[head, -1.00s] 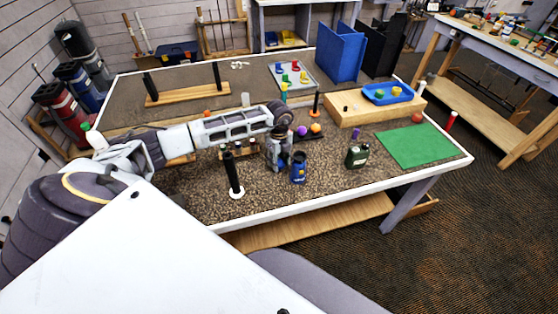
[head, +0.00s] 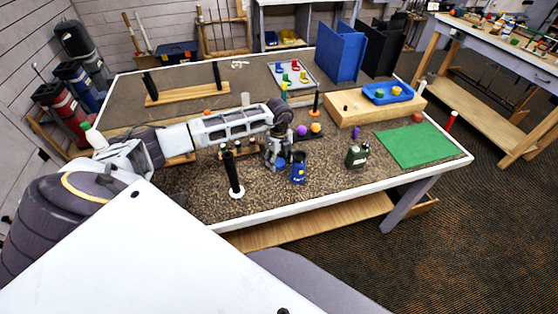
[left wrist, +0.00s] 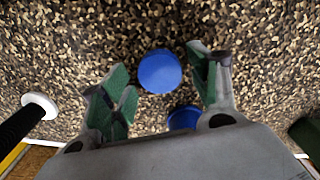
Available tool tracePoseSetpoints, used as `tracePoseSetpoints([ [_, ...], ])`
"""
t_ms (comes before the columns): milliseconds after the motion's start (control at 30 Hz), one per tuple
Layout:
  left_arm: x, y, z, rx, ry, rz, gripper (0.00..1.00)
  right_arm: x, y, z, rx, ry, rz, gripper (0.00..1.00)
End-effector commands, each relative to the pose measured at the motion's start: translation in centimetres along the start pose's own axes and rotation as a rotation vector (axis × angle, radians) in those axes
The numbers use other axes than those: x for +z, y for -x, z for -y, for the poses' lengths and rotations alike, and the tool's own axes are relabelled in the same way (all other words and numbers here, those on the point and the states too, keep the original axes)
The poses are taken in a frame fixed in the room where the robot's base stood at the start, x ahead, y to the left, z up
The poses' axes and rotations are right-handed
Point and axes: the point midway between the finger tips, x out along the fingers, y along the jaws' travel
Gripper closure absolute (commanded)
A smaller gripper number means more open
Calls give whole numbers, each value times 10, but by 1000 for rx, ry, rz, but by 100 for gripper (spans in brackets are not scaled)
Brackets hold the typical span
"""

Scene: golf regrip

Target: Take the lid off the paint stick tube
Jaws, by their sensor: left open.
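My left gripper (head: 277,160) is open above the near part of the speckled table, pointing down. In the left wrist view its green-padded fingers (left wrist: 162,88) stand on either side of a round blue top (left wrist: 160,71), apparently the lid of the paint stick tube, with gaps on both sides. The tube's body is hidden below that top. A second blue thing (left wrist: 185,118) is partly hidden by the gripper body; it appears to be the blue can (head: 299,169) just right of the gripper. My right gripper is not in view.
An upright black stick on a white base (head: 236,192) stands left of the gripper. A dark green container (head: 357,156) stands to the right. The table between blue can and green container is clear.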

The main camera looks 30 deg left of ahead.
Motion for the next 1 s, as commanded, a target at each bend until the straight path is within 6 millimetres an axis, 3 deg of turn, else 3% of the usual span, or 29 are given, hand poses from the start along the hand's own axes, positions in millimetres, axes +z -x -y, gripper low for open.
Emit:
tracePoseSetpoints([
  [700,0,97,1,-4,0,2,39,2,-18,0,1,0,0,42],
  [1000,1,115,0,-1,1,1,39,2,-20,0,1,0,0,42],
])
